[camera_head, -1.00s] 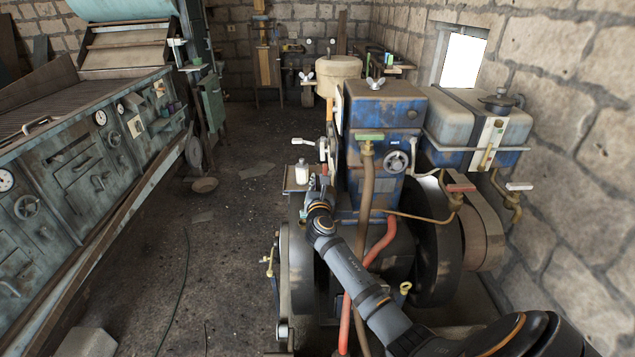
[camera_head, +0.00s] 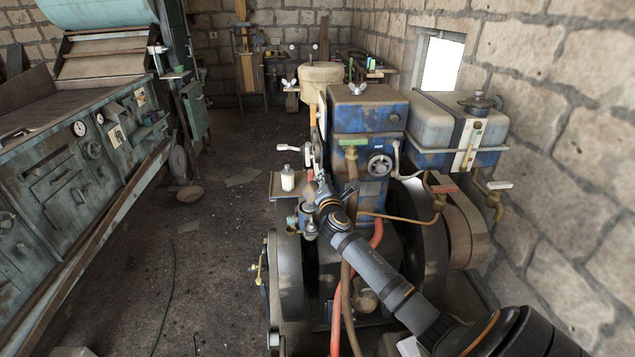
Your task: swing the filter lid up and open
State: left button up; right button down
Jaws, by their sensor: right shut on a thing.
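The blue engine housing (camera_head: 368,118) stands right of centre, with a wing nut on its flat top cover (camera_head: 372,93), which lies shut. I cannot tell for certain which cover is the filter lid. My right gripper (camera_head: 320,180) is at the housing's left side, beside a small shelf. It is shut on a small part that its fingers and wrist mostly hide. My left gripper is not in view.
A small white bottle (camera_head: 288,178) stands on the shelf, close left of my gripper. A pale crank handle (camera_head: 291,148) sticks out above it. Hoses and a large dark flywheel (camera_head: 411,245) lie near my arm. The floor at left is open.

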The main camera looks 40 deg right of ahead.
jog(key=shift+s+d+m, duration=0.15)
jog(key=shift+d+m, duration=0.1)
jog(key=shift+m, duration=0.05)
jog(key=shift+s+d+f, duration=0.1)
jog(key=shift+s+d, duration=0.15)
jog(key=shift+d, duration=0.2)
jog(key=c, duration=1.4)
grip_release()
jog(key=shift+s, duration=0.1)
jog(key=v, duration=1.2)
jog(key=shift+d, duration=0.1)
